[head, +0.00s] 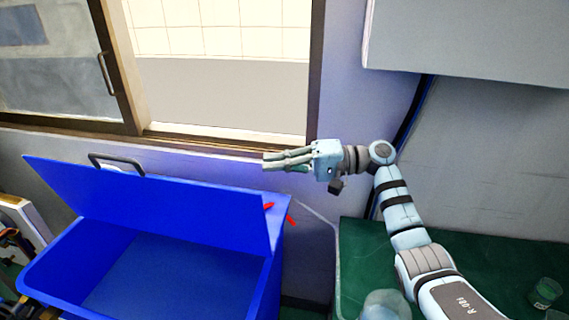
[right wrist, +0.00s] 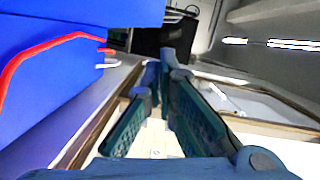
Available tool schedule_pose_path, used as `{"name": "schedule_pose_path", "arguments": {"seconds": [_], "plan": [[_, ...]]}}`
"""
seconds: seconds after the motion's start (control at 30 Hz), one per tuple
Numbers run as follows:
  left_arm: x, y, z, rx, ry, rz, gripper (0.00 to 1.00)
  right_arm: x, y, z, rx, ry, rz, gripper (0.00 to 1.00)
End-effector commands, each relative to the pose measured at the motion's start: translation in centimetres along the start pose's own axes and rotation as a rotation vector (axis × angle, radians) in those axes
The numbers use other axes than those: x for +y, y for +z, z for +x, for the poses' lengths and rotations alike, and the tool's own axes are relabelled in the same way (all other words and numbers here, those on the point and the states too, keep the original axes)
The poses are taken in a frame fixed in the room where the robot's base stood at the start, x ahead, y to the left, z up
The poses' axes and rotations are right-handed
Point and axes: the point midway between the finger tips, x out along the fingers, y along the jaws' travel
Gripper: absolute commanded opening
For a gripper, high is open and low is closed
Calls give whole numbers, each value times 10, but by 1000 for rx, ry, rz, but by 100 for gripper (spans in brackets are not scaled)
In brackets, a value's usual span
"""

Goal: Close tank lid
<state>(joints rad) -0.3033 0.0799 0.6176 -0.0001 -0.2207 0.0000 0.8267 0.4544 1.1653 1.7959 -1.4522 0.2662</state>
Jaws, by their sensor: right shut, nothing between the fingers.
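The blue tank (head: 190,275) stands at the lower left of the head view with its inside showing. Its blue lid (head: 150,205) is raised and tilted at the back, with a dark handle (head: 117,163) on its upper edge. My right gripper (head: 268,161) is shut and empty, pointing left, above and behind the tank's right end. In the right wrist view the right gripper's fingers (right wrist: 158,75) come together, and blue tank surfaces (right wrist: 60,60) with a red bar (right wrist: 45,50) lie to their left. My left gripper is not in view.
A window with a wooden frame (head: 225,145) is behind the tank. A green table (head: 350,250) is at the right, with a small green jar (head: 545,291) on it. A grey box (head: 470,40) hangs on the wall at upper right.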

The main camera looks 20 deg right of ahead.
Motion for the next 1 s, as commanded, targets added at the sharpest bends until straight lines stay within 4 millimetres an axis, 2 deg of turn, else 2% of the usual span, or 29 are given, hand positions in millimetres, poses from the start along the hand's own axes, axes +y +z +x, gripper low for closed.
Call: {"name": "schedule_pose_path", "arguments": {"seconds": [0.1, 0.23, 0.33, 0.5, 1.0], "plan": [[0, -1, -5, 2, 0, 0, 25, -2, 0, 27, -2, -3, 0, 0], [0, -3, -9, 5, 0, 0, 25, -2, 3, 52, -3, -1, 0, 0], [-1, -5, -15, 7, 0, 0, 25, -2, 21, 54, -3, 0, -2, 0], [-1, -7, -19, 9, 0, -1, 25, -1, 36, 59, -3, 1, -2, 0], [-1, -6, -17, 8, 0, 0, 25, 0, 39, 59, 0, 3, -11, 0]]}}
